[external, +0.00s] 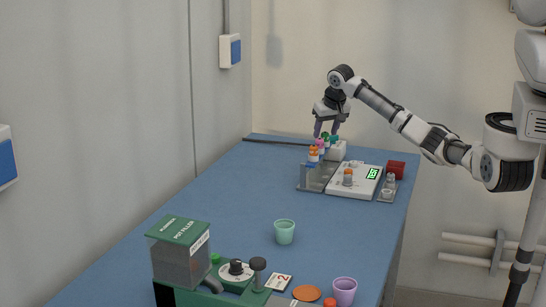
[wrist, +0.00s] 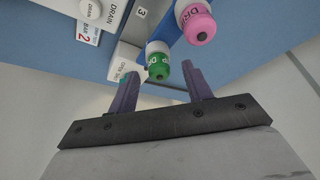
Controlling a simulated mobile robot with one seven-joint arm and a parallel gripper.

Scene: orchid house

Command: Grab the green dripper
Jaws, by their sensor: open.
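The green dripper (wrist: 158,66) is a small white bottle with a green cap. In the wrist view its cap shows between the two fingertips of my gripper (wrist: 160,74), which is open and empty. I cannot tell how deep the cap sits between the fingers. In the external view my gripper (external: 327,131) points down over the back end of the dripper row, with the green cap (external: 325,136) just below or between the fingers. A pink-capped dripper (wrist: 196,24) stands beside it; it also shows in the external view (external: 319,146).
An orange-capped dripper (external: 313,154) stands at the row's near end. A teal item (wrist: 124,76) is partly hidden behind my left finger. A white box (external: 337,151) and a scale with a green display (external: 352,182) stand close by. The blue bench's middle is mostly clear.

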